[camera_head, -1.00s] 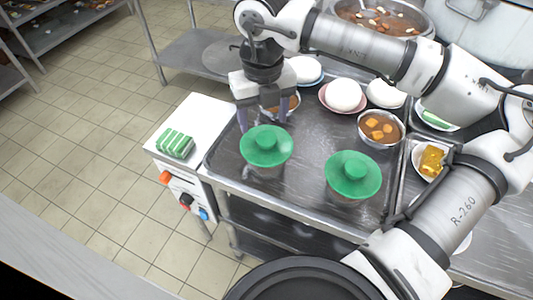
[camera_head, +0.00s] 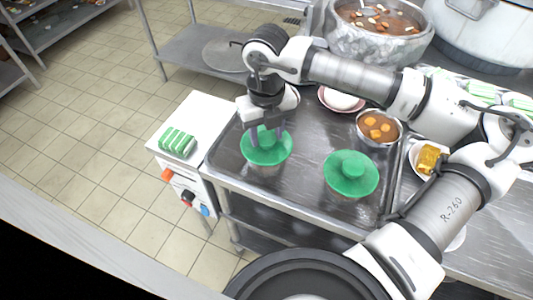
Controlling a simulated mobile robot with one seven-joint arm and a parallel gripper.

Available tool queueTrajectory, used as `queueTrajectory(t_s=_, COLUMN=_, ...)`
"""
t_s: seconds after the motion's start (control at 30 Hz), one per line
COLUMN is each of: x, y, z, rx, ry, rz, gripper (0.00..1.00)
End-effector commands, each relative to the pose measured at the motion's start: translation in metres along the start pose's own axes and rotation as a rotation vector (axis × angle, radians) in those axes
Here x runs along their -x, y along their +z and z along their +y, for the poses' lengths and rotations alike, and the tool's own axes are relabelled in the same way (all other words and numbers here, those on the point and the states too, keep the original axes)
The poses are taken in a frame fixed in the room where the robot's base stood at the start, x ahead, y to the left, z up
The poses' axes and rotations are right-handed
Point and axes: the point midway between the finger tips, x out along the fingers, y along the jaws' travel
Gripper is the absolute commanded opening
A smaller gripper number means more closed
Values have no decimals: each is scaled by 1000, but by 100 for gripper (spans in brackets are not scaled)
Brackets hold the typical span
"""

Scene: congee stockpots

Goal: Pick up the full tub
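Two tubs with opaque green knobbed lids stand on the dark metal tray: the left lidded tub (camera_head: 266,156) and the right lidded tub (camera_head: 350,182). The lids hide their contents, so I cannot tell which is full. My gripper (camera_head: 267,146) points down over the left lidded tub. Its two fingers are apart, one on each side of the lid's knob. I see a gap between the fingers and the knob, but cannot tell whether the fingertips touch the lid.
An open bowl of brown soup with orange cubes (camera_head: 378,129) stands behind the right tub. A white bun on a pink plate (camera_head: 341,99) is at the back. A white box with a green-striped block (camera_head: 177,142) stands at left. Bare tray (camera_head: 310,140) separates the tubs.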

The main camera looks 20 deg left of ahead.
Motion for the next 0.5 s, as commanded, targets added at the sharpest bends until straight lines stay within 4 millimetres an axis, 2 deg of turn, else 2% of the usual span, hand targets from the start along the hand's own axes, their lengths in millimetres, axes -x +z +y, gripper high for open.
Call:
queueTrajectory(t_s=0.03, x=0, y=0, z=0, rx=0, ry=0, rz=0, gripper=26)
queueTrajectory(t_s=0.23, x=0, y=0, z=0, rx=0, ry=0, rz=0, gripper=0)
queueTrajectory(t_s=0.5, x=0, y=0, z=0, rx=0, ry=0, rz=0, gripper=0)
